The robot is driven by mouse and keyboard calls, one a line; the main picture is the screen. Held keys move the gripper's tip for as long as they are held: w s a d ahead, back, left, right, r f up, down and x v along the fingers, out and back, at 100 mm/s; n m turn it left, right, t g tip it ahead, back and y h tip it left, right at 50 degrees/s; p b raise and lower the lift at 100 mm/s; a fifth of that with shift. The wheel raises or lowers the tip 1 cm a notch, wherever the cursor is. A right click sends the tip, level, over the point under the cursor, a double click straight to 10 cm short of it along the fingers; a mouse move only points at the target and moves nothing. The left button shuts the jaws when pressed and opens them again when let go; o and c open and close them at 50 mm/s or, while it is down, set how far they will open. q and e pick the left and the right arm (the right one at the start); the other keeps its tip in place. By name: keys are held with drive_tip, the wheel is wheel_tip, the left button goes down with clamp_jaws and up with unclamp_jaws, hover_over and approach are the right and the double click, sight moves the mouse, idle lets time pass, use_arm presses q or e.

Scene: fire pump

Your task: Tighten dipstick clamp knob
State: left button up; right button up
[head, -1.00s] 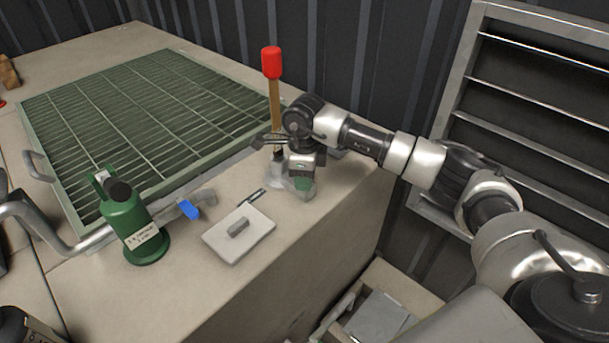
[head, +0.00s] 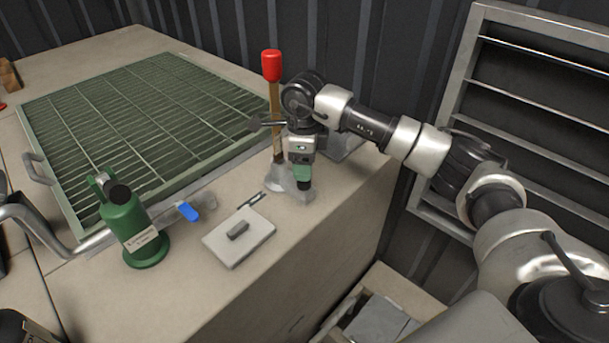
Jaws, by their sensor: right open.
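The dipstick (head: 274,105) stands upright with a red cap (head: 272,65) on a wooden-coloured shaft. Its foot is in a small grey clamp block (head: 277,181) on the concrete top. My right gripper (head: 303,182) points down at the block, just right of the dipstick, and is open. The gripper covers much of the block, so the clamp knob cannot be made out; whether the fingers touch anything is unclear. My left gripper is not in view.
A flat plate with a handle (head: 240,238) lies in front of the block. A green pump-like canister (head: 132,231) and a pipe with a blue lever (head: 188,211) stand left. A green grating (head: 140,125) lies behind. An open box (head: 375,320) sits below the edge.

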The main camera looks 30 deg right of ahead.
wheel_tip(320, 180, up, 6)
drive_tip(key=shift+f, duration=0.2)
idle(0.4)
